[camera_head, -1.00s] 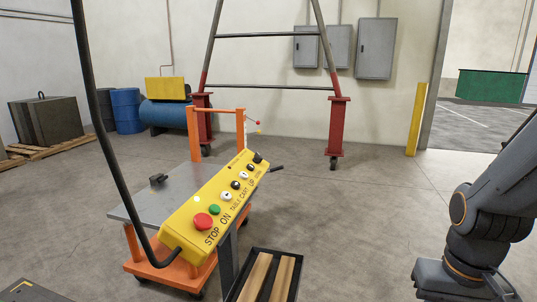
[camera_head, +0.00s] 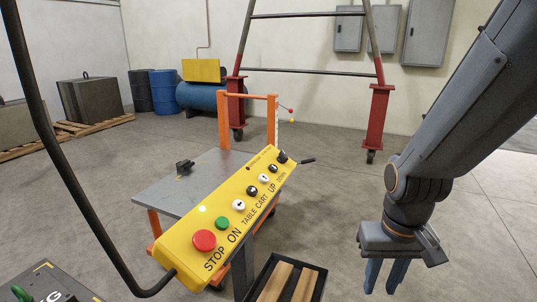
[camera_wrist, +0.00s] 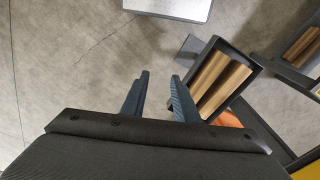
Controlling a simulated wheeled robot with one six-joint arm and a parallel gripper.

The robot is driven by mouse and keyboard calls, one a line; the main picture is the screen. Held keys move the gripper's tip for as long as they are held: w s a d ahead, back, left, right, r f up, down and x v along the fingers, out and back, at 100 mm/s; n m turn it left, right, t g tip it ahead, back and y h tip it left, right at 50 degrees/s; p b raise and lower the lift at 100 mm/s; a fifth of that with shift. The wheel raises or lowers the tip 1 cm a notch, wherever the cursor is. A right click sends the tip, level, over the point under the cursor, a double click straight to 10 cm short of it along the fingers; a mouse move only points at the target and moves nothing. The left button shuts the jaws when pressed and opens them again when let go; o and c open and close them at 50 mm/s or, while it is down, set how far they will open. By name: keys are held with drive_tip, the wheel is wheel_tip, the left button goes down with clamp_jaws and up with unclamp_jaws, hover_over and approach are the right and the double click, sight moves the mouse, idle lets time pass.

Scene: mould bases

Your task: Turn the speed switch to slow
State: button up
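A yellow control pendant (camera_head: 222,221) hangs tilted in the head view, with a red STOP button (camera_head: 204,240), a green ON button (camera_head: 222,223) and several black and white buttons. A black knob (camera_head: 282,157) sits at its far upper end; it may be the speed switch, but its markings and setting are too small to read. My gripper (camera_head: 384,286) points down, to the right of the pendant and apart from it. In the wrist view its two blue-grey fingers (camera_wrist: 160,77) are spread, with nothing between them.
A grey-topped orange cart (camera_head: 165,188) stands behind the pendant. A black tray (camera_head: 318,284) with wooden bars lies between pendant and gripper, lower down. A black cable (camera_head: 75,190) runs to the pendant's lower end.

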drive_tip(key=w+n+t+p, duration=0.1)
drive_tip(key=w+t+p, duration=0.25)
drive_tip(key=w, duration=0.85)
drive_tip(key=n+t+y+p, duration=0.4)
drive_tip(key=t+y+p, duration=0.5)
drive_tip(key=t+y, duration=0.15)
approach(287, 157)
drive_tip(key=w, duration=0.2)
drive_tip(key=shift+m+g+y, duration=0.3)
drive_tip(key=shift+y, duration=0.15)
drive_tip(key=p+x, duration=0.1)
drive_tip(key=x, duration=0.3)
drive_tip(key=p+x, duration=0.1)
drive_tip(key=x, duration=0.2)
drive_tip(key=shift+w+a, duration=0.1)
drive_tip(key=shift+a, duration=0.4)
clamp_jaws()
